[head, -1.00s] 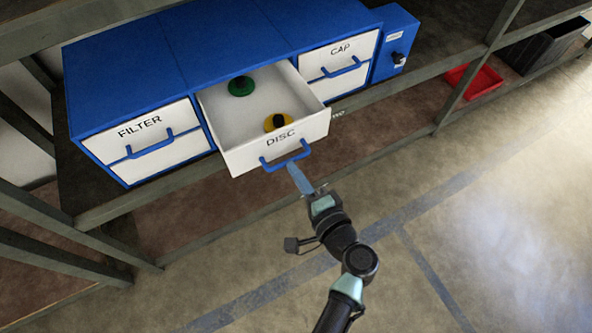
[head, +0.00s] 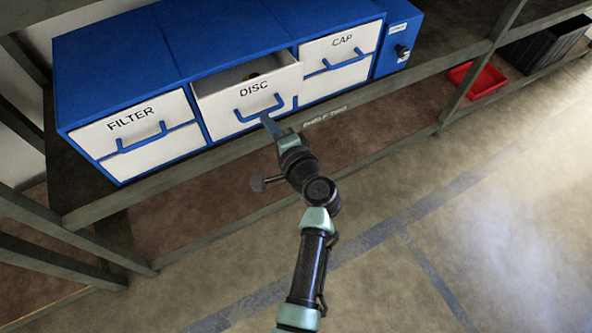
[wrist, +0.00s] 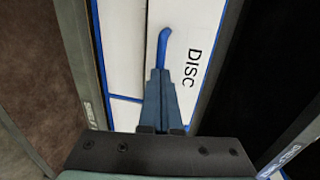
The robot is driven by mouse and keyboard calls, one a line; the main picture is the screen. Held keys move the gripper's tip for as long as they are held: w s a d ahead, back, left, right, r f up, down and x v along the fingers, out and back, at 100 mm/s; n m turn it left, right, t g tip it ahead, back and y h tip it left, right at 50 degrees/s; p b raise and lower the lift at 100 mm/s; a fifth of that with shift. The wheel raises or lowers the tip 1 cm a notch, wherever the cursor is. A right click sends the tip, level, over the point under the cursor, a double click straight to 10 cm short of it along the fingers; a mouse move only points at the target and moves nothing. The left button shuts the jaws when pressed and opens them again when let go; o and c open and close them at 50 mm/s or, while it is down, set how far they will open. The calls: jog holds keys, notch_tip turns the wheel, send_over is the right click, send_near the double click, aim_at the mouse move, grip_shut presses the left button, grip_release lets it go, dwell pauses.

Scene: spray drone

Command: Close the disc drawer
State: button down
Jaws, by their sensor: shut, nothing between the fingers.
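The white disc drawer (head: 225,106), labelled DISC, sits in the middle of the blue cabinet (head: 203,38).
The filter drawer (head: 105,130) on the left and the cap drawer (head: 320,52) on the right look shut. The cabinet stands on a shelf with a front rail (head: 400,84). A red tray (head: 478,80) lies lower right. The floor in front is open.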

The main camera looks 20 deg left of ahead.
aim_at(254, 100)
jog(key=x, duration=0.1)
jog(key=b+x, duration=0.1)
jog(key=x, duration=0.3)
jog(key=shift+r+b, duration=0.4)
jog(key=shift+w+a, duration=0.15)
jog(key=shift+a, duration=0.05)
jog(key=shift+a+r, duration=0.1)
jog(key=shift+r, duration=0.25)
